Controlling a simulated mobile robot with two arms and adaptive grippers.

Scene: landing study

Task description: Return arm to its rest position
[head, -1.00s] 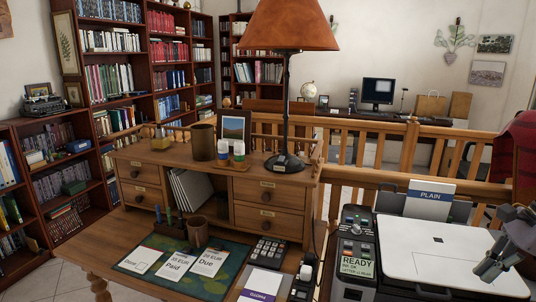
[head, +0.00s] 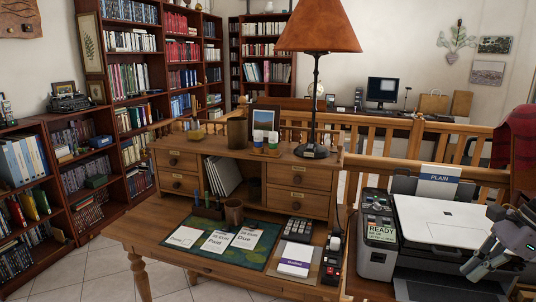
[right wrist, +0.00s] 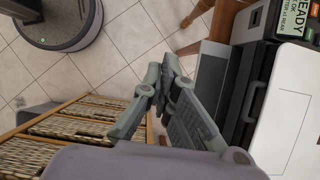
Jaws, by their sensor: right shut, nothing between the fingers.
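My right gripper (head: 472,270) shows at the lower right of the head view, in front of the printer (head: 443,221). In the right wrist view, the fingers of the right gripper (right wrist: 160,84) are closed together with nothing between them. Below them are tiled floor and the printer's dark side; the printer's white lid (right wrist: 291,120) is at the right edge. My left gripper is in neither current view.
A wooden railing (head: 398,166) runs behind. Tiled floor shows clear between.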

